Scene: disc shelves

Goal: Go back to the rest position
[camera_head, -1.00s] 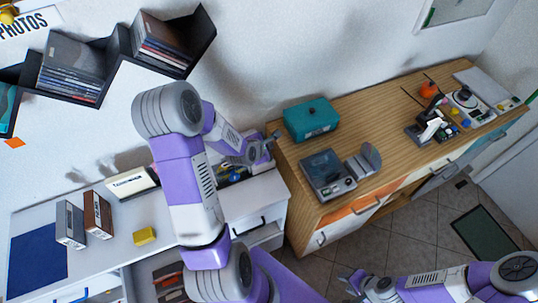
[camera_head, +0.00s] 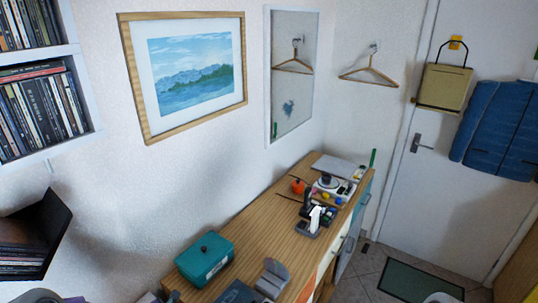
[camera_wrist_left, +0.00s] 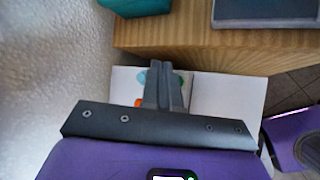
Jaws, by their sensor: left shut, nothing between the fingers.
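My left gripper (camera_wrist_left: 165,84) shows in the left wrist view. Its dark grey fingers are together with nothing between them. It is in front of the wooden top (camera_wrist_left: 215,42) of a sideboard, above a white surface (camera_wrist_left: 222,98). A teal box (camera_wrist_left: 135,6) and a dark device (camera_wrist_left: 265,12) stand beyond the fingers. In the head view only small parts of my arms show along the bottom edge. My right gripper is out of view.
In the head view, the sideboard (camera_head: 243,240) runs along the wall with a teal box (camera_head: 204,260), an orange object (camera_head: 298,187) and small devices. CD shelves (camera_head: 42,110) are on the left. A door (camera_head: 410,190) and open floor are on the right.

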